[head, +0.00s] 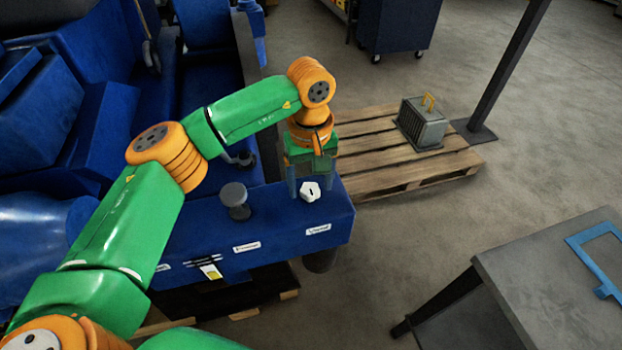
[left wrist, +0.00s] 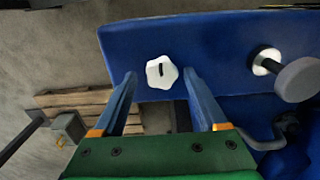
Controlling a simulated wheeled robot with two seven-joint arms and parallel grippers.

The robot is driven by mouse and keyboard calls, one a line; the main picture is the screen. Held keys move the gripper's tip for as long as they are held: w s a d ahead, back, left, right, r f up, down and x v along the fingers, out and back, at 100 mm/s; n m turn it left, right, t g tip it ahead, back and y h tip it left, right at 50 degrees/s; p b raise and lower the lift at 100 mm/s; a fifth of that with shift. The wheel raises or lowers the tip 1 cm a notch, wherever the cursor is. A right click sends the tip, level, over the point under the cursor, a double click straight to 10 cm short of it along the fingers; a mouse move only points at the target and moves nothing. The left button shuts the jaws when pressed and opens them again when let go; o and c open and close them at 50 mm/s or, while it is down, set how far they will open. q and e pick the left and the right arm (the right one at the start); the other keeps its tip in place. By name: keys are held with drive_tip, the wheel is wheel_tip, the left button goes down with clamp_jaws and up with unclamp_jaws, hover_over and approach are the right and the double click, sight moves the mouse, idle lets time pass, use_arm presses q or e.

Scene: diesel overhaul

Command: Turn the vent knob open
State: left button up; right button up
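The vent knob, a white lobed knob with a dark mark (head: 310,191), sits on the blue engine panel (head: 280,225) near its right end. It also shows in the left wrist view (left wrist: 161,72), between and just beyond the fingertips. My left gripper (head: 309,185) is open, with its fingers pointing down around the knob. In the left wrist view a gap shows between the fingers and the knob, so they do not appear to grip it. My right gripper is not in view.
A grey round-headed knob (head: 234,195) stands on the panel to the left. White labels (head: 246,247) run along the panel's front. A pallet (head: 375,150) carries a grey box with a yellow handle (head: 422,122). A grey table (head: 560,285) with a blue frame (head: 600,255) stands at right.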

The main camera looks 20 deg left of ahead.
use_arm(q)
drive_tip(key=shift+s+r, duration=0.15)
drive_tip(key=shift+s, duration=0.1)
drive_tip(key=c, duration=0.7)
clamp_jaws()
